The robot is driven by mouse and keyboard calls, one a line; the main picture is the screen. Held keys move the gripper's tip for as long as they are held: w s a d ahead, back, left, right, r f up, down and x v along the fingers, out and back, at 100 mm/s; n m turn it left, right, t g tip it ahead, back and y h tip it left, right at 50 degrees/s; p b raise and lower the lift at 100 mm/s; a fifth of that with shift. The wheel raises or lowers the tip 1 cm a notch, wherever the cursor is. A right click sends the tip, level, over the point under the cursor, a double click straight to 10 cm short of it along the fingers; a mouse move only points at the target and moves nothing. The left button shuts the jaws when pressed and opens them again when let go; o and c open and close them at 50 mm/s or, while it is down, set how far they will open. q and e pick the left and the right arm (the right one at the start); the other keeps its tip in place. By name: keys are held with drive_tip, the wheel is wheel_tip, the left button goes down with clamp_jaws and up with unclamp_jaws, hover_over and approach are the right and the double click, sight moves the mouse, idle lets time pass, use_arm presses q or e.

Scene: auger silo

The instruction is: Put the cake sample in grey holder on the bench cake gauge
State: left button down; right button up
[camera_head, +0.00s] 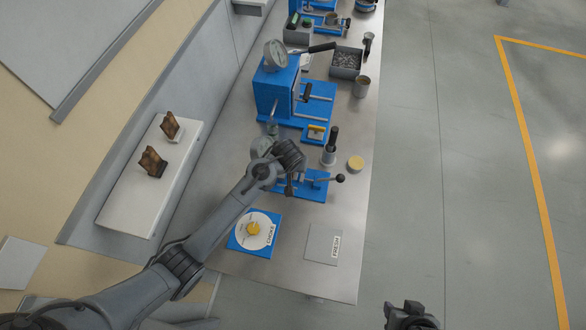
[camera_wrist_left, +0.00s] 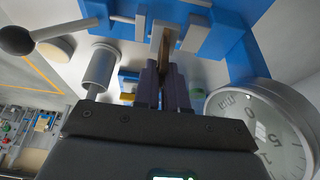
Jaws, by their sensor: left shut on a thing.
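My left gripper (camera_head: 289,186) is over a blue bench fixture (camera_head: 314,188) with a ball-ended lever. In the left wrist view, its fingers (camera_wrist_left: 168,80) are shut on a narrow, brown-edged piece (camera_wrist_left: 167,40), apparently the cake sample in its grey holder. The far end of the piece lies between grey blocks of the blue fixture (camera_wrist_left: 226,35); whether it is seated I cannot tell. A white dial (camera_wrist_left: 262,135) is close on the right, apparently part of the cake gauge. My right gripper (camera_head: 408,316) is at the bottom edge, its fingers unclear.
A grey cylinder (camera_head: 329,156) and yellow disc (camera_head: 356,163) stand beside the fixture. A CHOKE dial (camera_head: 254,230) and FRESH plate (camera_head: 324,243) are nearer. A blue press (camera_head: 276,92) stands behind.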

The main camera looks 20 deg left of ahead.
use_arm(q)
drive_tip(key=shift+a+f, duration=0.1)
drive_tip(key=shift+f, duration=1.95)
drive_tip(key=shift+f, duration=0.1)
drive_tip(key=c, duration=1.5)
unclamp_jaws()
drive_tip(key=shift+o, duration=0.2)
